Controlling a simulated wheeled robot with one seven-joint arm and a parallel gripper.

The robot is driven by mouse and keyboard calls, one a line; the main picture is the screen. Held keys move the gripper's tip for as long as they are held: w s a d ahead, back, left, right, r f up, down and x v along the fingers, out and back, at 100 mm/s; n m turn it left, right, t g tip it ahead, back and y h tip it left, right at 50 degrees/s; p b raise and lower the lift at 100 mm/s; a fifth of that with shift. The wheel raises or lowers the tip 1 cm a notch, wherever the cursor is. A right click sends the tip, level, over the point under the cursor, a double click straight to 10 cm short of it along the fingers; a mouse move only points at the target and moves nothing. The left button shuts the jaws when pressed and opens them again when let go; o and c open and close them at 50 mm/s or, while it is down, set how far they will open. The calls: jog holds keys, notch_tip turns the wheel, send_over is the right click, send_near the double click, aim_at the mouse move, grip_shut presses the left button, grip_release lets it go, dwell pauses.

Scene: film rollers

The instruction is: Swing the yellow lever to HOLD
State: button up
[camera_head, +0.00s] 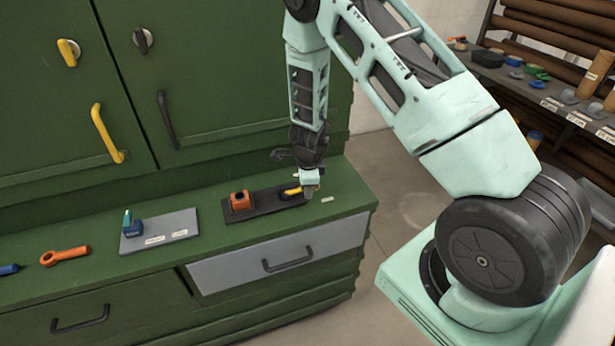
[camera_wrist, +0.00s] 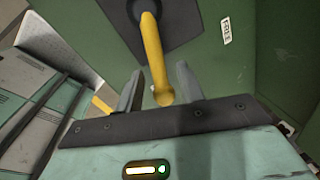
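The yellow lever (camera_head: 291,191) sits at the right end of a dark plate (camera_head: 270,208) on the green bench, partly hidden by my gripper in the head view. In the wrist view the lever (camera_wrist: 153,52) runs from a dark round pivot (camera_wrist: 140,8) down to a rounded free end. My gripper (camera_head: 307,192) is low over the right end of the plate. In the wrist view the fingers of my gripper (camera_wrist: 158,72) are apart, one on each side of the lever's free end, with gaps visible. A white label (camera_wrist: 226,31) reading FREE lies right of the lever. I see no readable HOLD label.
An orange block (camera_head: 240,201) stands on the same dark plate. To the left are a grey plate (camera_head: 160,231) with a teal-and-blue piece (camera_head: 131,225) and an orange tool (camera_head: 65,255). Green cabinet doors with a yellow handle (camera_head: 107,133) rise behind the bench.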

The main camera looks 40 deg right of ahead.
notch_tip(320, 180, up, 17)
jog(key=s+a+p, duration=0.1)
jog(key=s+p, duration=0.1)
jog(key=shift+s+a, duration=0.35)
jog(key=shift+s, duration=0.05)
jog(key=s+a+r+n+g+y+b, duration=0.1)
jog(key=s+a+n+y, duration=0.1)
jog(key=s+a+n, duration=0.55)
jog(key=s+a+r+n+g+y+b, duration=0.15)
jog(key=a+n, duration=0.35)
jog(key=a, duration=0.5)
jog(key=s+a+r+n+h+b, duration=0.1)
jog(key=s+a+r+n, duration=0.1)
jog(key=s+n, duration=0.7)
jog(key=s+a+r+n+h+b, duration=0.1)
jog(key=s+a+n, duration=0.3)
jog(key=s+n, duration=0.4)
jog(key=shift+s+a+r+n+b, duration=0.4)
jog(key=shift+r+n+b, duration=0.2)
jog(key=shift+n, duration=0.45)
jog(key=shift+t, duration=0.25)
